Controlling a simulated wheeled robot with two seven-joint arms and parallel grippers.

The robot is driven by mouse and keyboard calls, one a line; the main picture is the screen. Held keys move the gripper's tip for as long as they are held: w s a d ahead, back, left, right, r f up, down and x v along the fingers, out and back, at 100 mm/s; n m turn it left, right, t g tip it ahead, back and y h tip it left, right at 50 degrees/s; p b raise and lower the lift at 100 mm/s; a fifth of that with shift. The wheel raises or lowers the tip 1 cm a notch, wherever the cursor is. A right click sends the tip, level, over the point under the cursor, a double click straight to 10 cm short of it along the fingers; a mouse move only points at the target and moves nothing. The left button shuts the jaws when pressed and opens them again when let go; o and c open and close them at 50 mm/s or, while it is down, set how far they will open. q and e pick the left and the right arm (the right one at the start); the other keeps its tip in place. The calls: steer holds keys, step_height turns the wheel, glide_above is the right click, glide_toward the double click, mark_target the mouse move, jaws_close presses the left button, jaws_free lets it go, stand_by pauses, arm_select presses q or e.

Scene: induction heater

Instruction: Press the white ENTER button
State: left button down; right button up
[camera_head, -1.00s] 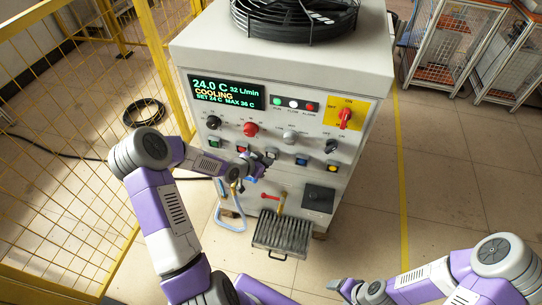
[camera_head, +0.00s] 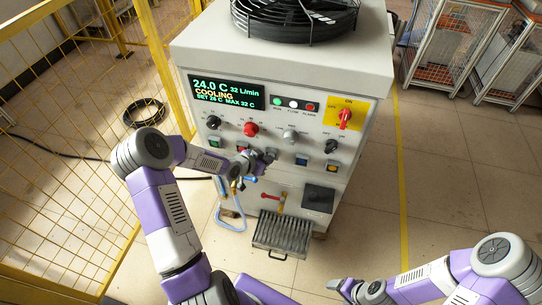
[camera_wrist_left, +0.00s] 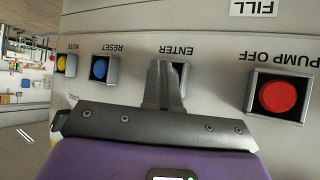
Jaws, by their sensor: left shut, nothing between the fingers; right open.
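The ENTER button (camera_wrist_left: 184,76) shows in the left wrist view under its ENTER label, mostly hidden behind my left fingers. My left gripper (camera_wrist_left: 160,66) is shut and empty, its fingertips right at the button. I cannot tell whether they touch it. In the head view my left gripper (camera_head: 270,155) is at the heater's front panel, in the lower button row, and covers the ENTER button there. My right gripper (camera_head: 338,286) is open and empty at the bottom, away from the heater.
A red PUMP OFF button (camera_wrist_left: 278,97) and a blue RESET button (camera_wrist_left: 100,68) flank ENTER. The panel has a display (camera_head: 227,92), knobs and a red switch (camera_head: 345,115) above. A black grate (camera_head: 281,234) juts out below. A yellow fence (camera_head: 60,150) stands left.

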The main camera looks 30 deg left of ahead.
stand_by(0.4)
arm_select(q)
steer(key=shift+s+d, duration=0.2)
steer(key=shift+s, duration=0.6)
steer(key=shift+s+d, duration=0.2)
steer(key=shift+s, duration=0.6)
steer(key=shift+s+d, duration=0.2)
steer(key=shift+s, duration=0.65)
steer(key=shift+s+d, duration=0.2)
steer(key=shift+s, duration=0.6)
steer(key=shift+s, duration=0.1)
steer(key=s+d+p, duration=0.2)
steer(key=s, duration=0.8)
steer(key=shift+s+d+p, duration=0.25)
steer(key=shift+p, duration=0.05)
